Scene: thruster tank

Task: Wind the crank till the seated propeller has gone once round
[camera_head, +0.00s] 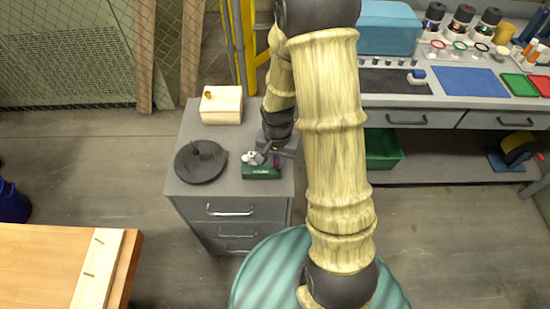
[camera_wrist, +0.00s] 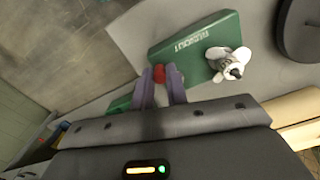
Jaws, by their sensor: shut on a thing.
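A green box (camera_wrist: 196,47) with white lettering stands on the grey cabinet top near its front edge; it also shows in the head view (camera_head: 261,173). A white propeller (camera_wrist: 240,56) with a grey hub is seated on the box; it also shows in the head view (camera_head: 252,158). The red crank knob (camera_wrist: 159,73) is at the box's end, between the purple fingers of my gripper (camera_wrist: 160,78). My gripper is shut on the knob. The rest of the crank is hidden by the fingers. In the head view my gripper (camera_head: 276,158) is small and partly covered by my arm.
A round dark disc (camera_head: 201,168) with an upright piece lies left of the box on the cabinet top (camera_head: 187,133). A pale wooden box (camera_head: 221,108) stands at the back. A workbench (camera_head: 440,101) with bottles and mats is at right, a wooden table (camera_head: 40,265) at lower left.

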